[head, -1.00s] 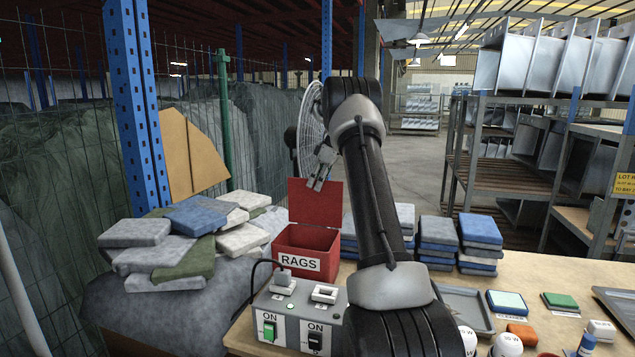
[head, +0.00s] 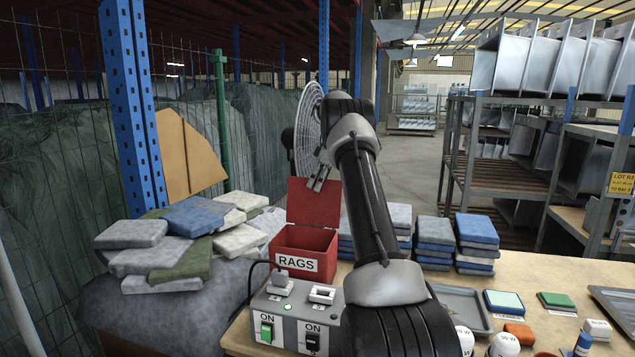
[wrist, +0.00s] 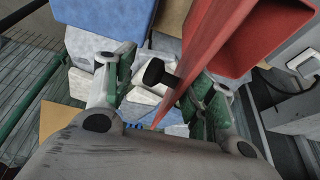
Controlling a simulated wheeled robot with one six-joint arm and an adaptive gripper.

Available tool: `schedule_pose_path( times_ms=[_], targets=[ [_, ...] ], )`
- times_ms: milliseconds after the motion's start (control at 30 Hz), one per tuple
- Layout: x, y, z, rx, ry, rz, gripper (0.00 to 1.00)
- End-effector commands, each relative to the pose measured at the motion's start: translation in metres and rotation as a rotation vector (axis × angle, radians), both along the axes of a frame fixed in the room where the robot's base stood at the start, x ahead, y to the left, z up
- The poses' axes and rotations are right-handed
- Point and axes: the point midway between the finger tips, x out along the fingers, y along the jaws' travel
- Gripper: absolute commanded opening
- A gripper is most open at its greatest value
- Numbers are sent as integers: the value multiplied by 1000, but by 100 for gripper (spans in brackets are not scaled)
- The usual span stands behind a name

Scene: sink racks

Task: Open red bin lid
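The red bin (head: 306,243), labelled RAGS, stands on the bench with its open top showing. Its red lid (head: 315,201) stands up, hinged at the back. My gripper (head: 318,184) is at the lid's upper edge, partly hidden behind my arm's line. In the wrist view the lid (wrist: 225,45) shows nearly edge-on and reaches down between the two fingers. A black knob (wrist: 154,72) on the lid is also between the fingers. My gripper (wrist: 163,85) is open there, fingers spread apart. I cannot tell whether a finger touches the lid.
A grey switch box (head: 290,318) stands in front of the bin. Piled folded cloths (head: 165,240) lie left of it. Stacked blue and grey pads (head: 435,240) stand to the right. A fan (head: 308,130) is behind. A grey tray (head: 463,305) lies right of my arm.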

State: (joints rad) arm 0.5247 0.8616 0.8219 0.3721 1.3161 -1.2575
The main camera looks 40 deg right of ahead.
Motion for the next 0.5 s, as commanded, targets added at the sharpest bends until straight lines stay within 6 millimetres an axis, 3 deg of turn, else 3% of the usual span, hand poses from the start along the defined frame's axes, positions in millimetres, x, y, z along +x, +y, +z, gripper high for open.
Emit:
schedule_pose_path(
  times_ms=[267,500],
  targets=[
    [-5,-5,16,-1,-2,-2,52],
    [-21,-17,66,-2,-4,-1,52]
  ],
)
